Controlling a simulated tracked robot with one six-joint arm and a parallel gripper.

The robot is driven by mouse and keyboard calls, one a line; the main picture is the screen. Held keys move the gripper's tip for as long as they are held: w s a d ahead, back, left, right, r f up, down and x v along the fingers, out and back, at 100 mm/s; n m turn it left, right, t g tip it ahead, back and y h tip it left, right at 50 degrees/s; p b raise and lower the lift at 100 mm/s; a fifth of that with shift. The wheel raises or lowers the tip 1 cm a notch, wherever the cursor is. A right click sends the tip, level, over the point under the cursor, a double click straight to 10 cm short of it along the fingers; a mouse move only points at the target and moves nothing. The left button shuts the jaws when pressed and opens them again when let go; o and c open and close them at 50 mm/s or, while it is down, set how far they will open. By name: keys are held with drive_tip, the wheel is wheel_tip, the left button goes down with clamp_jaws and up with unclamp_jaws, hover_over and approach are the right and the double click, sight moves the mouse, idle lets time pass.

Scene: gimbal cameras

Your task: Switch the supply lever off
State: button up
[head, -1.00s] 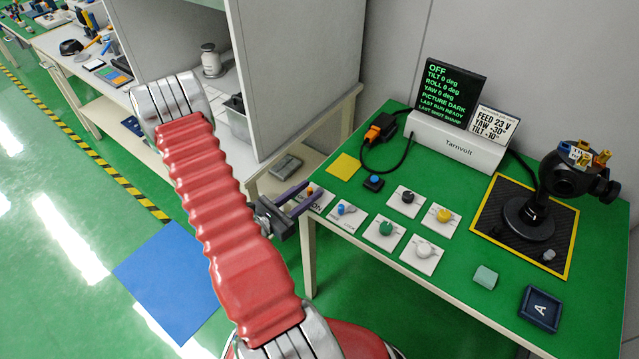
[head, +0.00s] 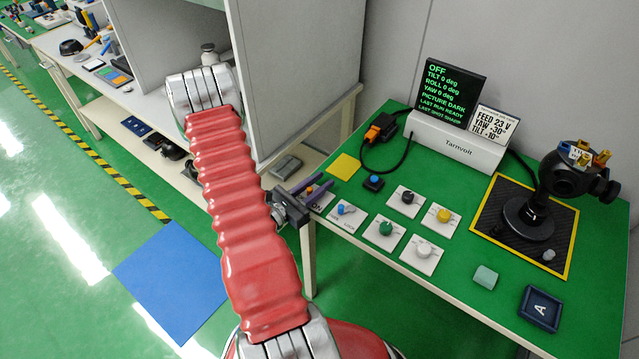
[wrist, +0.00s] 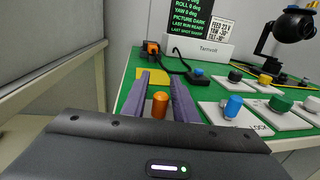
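An orange-topped lever (wrist: 160,105) stands between my two purple fingers in the wrist view. Its white plate (head: 323,202) at the front left corner of the green table is partly hidden by my gripper in the head view; its label cannot be read. My gripper (head: 316,186) is open, with a gap between the lever and each finger. Whether the fingertips are level with the lever top is hard to tell. The screen (head: 450,92) reads OFF, tilt, roll and yaw 0 deg, and picture dark. A card (head: 493,124) reads FEED 23 V.
A blue lever (head: 342,210), marked LOCK in the wrist view, stands just right of the orange one. Black (head: 408,196), green (head: 386,229), yellow (head: 444,215) and white (head: 424,250) knobs lie beyond. A grey cabinet wall (head: 295,75) rises left of the table.

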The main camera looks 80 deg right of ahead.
clamp_jaws()
drive_tip(key=shift+m+g+y, duration=0.3)
drive_tip(key=shift+m+g, duration=0.1)
drive_tip(key=shift+g, duration=0.1)
drive_tip(key=shift+m+g+y, duration=0.7)
drive_tip(key=shift+g, duration=0.1)
drive_tip(key=shift+o, duration=1)
unclamp_jaws()
